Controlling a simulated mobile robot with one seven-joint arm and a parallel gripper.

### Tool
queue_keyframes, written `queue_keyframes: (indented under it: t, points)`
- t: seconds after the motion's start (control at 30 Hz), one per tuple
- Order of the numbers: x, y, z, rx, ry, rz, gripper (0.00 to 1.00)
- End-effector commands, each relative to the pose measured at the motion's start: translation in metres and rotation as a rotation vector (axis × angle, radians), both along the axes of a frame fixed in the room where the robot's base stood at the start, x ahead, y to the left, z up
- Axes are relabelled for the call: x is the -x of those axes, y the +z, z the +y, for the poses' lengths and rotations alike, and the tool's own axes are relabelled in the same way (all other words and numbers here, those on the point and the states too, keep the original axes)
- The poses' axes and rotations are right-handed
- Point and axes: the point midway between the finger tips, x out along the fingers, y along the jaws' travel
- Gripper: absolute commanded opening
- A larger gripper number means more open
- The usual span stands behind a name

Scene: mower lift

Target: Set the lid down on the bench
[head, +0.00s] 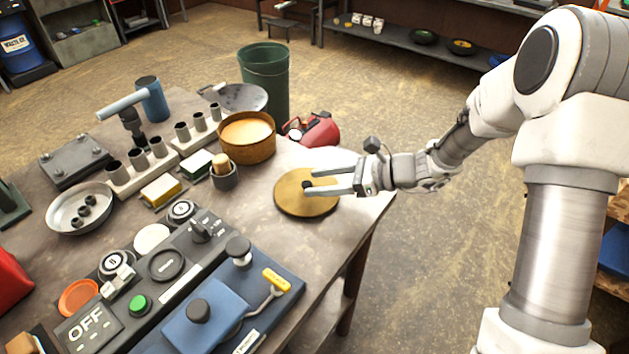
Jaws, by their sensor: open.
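The lid is a flat, round, tan-brown disc (303,204) with a small dark knob (307,184) near its middle. It lies flat on the bench (235,225) near the right edge, as far as this view shows. My gripper (308,182) reaches in from the right over the lid. Its two pale fingers are apart, one on each side of the knob. Whether either finger touches the knob cannot be told.
A round tan tub (247,137) with pale contents stands behind the lid, with a small pot (223,174) beside it. A control panel (165,265) and a blue device (215,320) fill the front. A green bin (265,75) and a red tank (318,129) are beyond the bench.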

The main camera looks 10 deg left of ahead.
Motion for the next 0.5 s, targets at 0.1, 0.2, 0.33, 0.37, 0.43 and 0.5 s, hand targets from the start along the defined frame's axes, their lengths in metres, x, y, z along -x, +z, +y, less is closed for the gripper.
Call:
queue_keyframes:
  t: [0.1, 0.2, 0.33, 0.37, 0.43, 0.5]
  points:
    - [-0.001, 0.011, -0.024, 0.001, -0.006, -0.001, 0.59]
    - [-0.001, 0.019, -0.045, 0.001, -0.005, -0.001, 0.59]
    - [-0.001, 0.029, -0.069, 0.0, -0.005, -0.001, 0.59]
    - [-0.001, 0.031, -0.073, 0.0, -0.004, -0.001, 0.59]
    - [-0.001, 0.035, -0.082, 0.001, -0.004, -0.001, 0.59]
    - [-0.001, 0.037, -0.089, 0.0, -0.002, -0.001, 0.59]
